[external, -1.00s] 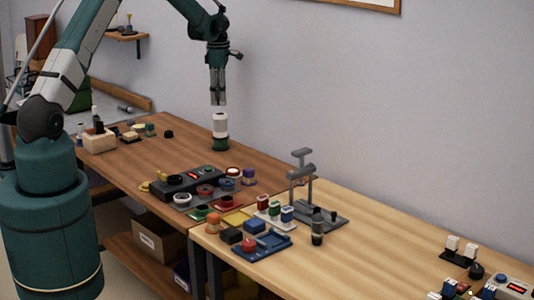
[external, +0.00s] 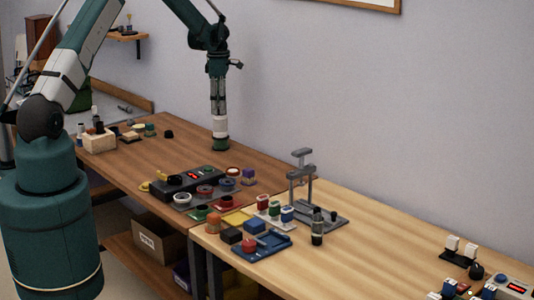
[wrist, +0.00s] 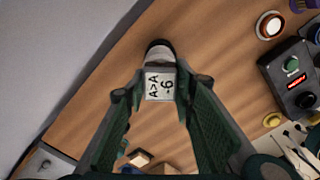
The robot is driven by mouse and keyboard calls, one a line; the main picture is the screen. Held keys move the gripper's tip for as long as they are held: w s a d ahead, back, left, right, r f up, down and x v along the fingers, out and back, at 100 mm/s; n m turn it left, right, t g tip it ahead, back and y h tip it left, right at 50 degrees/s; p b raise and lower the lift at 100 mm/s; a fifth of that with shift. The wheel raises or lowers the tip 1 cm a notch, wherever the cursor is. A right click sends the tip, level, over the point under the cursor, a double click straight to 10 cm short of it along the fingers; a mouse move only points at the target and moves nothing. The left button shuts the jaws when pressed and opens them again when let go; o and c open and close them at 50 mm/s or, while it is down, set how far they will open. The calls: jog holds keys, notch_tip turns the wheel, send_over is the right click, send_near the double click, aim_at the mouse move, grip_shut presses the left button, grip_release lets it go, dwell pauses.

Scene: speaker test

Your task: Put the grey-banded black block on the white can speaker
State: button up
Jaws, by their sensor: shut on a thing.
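My gripper (external: 219,110) points straight down over the white can speaker (external: 220,129), which stands upright on a dark green base on the brown table. In the wrist view my gripper (wrist: 158,90) is shut on a small block (wrist: 159,84), whose pale face with dark print shows between the fingers. Its black sides and grey band cannot be made out. Just beyond it, the rounded white and dark top of the can speaker (wrist: 160,50) shows, partly hidden by the block. In the external view the fingers end close above the can; contact cannot be told.
A grey stand (external: 302,175) is farther right. A wooden block holder (external: 99,140) stands at the left. Bare table surrounds the can.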

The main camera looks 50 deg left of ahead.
jog(key=shift+f, duration=0.15)
jog(key=o, duration=0.9)
notch_tip(320, 180, up, 12)
jog(key=shift+r, duration=0.2)
dwell(0.7)
